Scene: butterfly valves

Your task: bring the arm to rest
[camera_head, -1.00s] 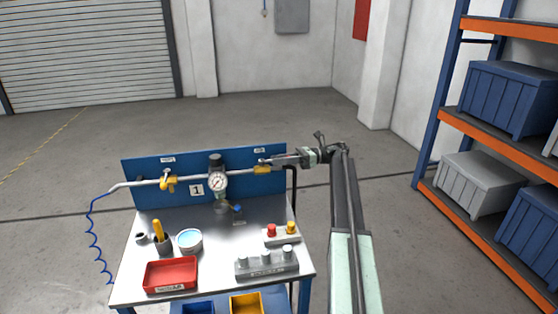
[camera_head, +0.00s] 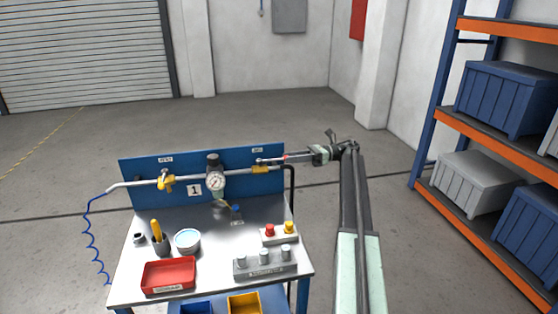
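My arm reaches up from the bottom right of the view, and its end bends left toward the blue panel (camera_head: 135,178) of the workbench. My gripper (camera_head: 284,159) is at the right end of the pipe, close to the right yellow valve (camera_head: 261,169). Its fingers are too small to tell whether they are open, and I cannot tell whether they touch the valve. The left yellow valve (camera_head: 166,183) sits on the pipe's left part. A round gauge (camera_head: 215,182) stands between the two valves.
A shelf rack with crates (camera_head: 500,98) stands at the right. The floor behind the bench is open.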

